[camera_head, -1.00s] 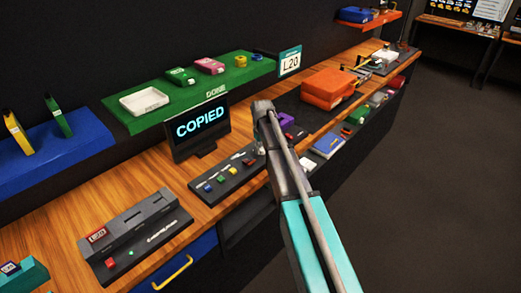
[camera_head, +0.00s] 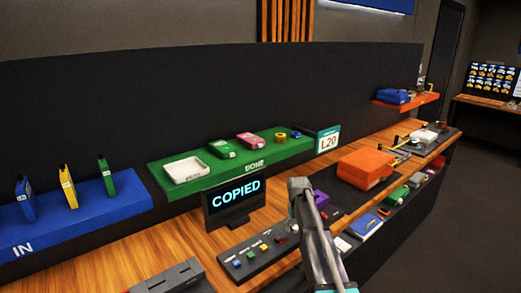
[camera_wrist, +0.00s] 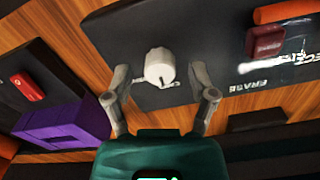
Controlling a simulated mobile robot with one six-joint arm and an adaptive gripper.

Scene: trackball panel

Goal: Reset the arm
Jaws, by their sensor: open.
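My gripper (camera_wrist: 160,92) is open in the wrist view, its two grey fingers spread apart. A white knob (camera_wrist: 159,67) on a dark panel (camera_wrist: 215,70) shows between and just beyond the fingertips. I see nothing held, and I cannot tell whether a finger touches the knob. In the head view my arm rises from the bottom in front of the wooden counter (camera_head: 110,265); the fingers cannot be made out there. A black screen (camera_head: 237,204) behind the arm reads "COPIED".
A button panel (camera_head: 258,253) lies left of my arm. An orange box (camera_head: 366,168) stands to its right. A green shelf (camera_head: 205,182) and a blue shelf (camera_head: 80,214) hold small items along the wall. In the wrist view, a purple block (camera_wrist: 62,124) is near the left finger. Floor at right is clear.

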